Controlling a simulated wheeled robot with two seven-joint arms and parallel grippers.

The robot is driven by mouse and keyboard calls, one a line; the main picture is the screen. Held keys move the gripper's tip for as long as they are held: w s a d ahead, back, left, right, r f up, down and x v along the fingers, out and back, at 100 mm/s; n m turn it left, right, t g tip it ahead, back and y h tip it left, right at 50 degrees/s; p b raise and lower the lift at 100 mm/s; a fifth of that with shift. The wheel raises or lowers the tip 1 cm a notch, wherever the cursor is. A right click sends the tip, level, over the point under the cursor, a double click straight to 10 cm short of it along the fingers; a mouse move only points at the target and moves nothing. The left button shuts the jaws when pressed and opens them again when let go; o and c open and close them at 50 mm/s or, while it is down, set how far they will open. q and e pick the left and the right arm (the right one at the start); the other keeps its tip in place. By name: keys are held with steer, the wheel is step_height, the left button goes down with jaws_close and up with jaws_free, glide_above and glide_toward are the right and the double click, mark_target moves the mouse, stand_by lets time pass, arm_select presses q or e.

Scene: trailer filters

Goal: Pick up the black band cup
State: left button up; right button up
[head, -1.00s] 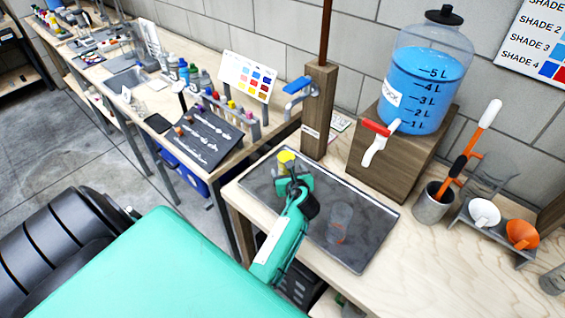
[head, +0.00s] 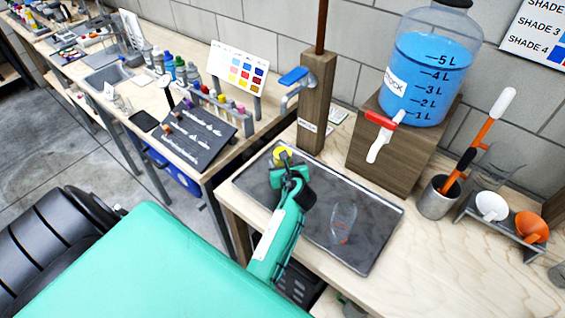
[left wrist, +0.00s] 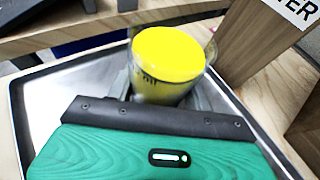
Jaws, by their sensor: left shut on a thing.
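A clear cup with a bright yellow content (left wrist: 168,55) stands in front of my left gripper in the left wrist view. Small dark marks show on its side, but the gripper hides its lower part, so I cannot make out a black band. In the head view its yellow top (head: 283,154) shows just beyond my left gripper (head: 288,172), which is shut on it over the grey tray (head: 362,258). I cannot tell whether it is lifted off the tray. A second clear cup (head: 343,222) with a small orange-red mark stands on the tray, right of the gripper. My right gripper is out of view.
A wooden post (head: 315,105) with a blue-handled tap stands behind the tray. A blue-filled jug (head: 425,75) with a red-handled tap sits on a wooden block to the right. A metal holder (head: 438,200) and funnels (head: 490,207) stand further right.

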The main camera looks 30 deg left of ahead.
mark_target(281, 149)
arm_select(q)
steer(key=shift+r, duration=1.55)
step_height(281, 149, up, 2)
steer(key=shift+r, duration=2.4)
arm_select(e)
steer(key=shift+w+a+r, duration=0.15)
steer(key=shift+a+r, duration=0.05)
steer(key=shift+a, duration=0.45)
arm_select(q)
steer(key=shift+r, duration=0.1)
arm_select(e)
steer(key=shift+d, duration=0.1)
